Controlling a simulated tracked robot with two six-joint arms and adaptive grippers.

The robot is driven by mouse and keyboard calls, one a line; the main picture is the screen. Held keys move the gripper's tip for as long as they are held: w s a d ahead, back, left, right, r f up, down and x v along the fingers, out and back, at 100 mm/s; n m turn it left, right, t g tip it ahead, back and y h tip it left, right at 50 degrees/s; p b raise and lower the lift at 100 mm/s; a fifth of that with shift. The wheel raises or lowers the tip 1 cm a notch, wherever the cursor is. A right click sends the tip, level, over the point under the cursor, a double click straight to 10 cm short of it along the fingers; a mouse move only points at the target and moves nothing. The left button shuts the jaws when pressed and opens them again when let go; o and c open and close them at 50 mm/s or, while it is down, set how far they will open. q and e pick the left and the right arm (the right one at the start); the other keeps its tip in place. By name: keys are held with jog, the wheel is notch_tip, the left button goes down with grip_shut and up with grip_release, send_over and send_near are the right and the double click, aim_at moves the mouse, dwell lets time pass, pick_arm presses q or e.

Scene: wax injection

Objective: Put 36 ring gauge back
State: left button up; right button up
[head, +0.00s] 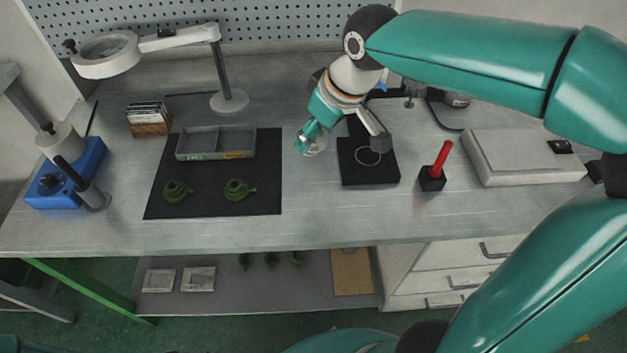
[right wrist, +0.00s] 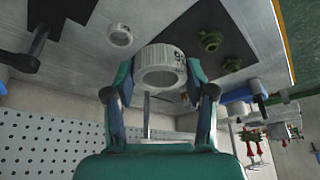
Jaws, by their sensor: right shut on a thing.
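My right gripper (head: 312,143) is above the bench, between the dark mat and the black stand. In the right wrist view it is shut on a pale ring gauge (right wrist: 160,68), held between both fingertips. Dark digits on the ring's side are upside down and partly legible. A smaller-looking pale ring (right wrist: 119,35) lies on the bench beyond it, apart from the held one. In the head view the arm hides most of this spot. The black stand (head: 384,172) has a thin pale circle on its base. My left gripper is not in view.
The dark mat (head: 215,209) bears a grey divided tray (head: 216,155) and two green parts (head: 238,190). A red-handled tool (head: 441,158) stands in a black block right of the stand. A flat grey device (head: 520,158) lies farther right. The bench front is clear.

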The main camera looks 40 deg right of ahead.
jog(key=b, duration=0.1)
send_over(312, 189)
jog(key=s, duration=0.1)
jog(key=f, duration=1)
jog(key=shift+d+f, duration=0.2)
jog(key=shift+f, duration=0.1)
jog(key=shift+s+f+b, duration=0.1)
jog(key=shift+f+b, duration=0.35)
jog(key=shift+f, duration=1.7)
jog(key=shift+f, duration=0.15)
jog(key=o, duration=1.3)
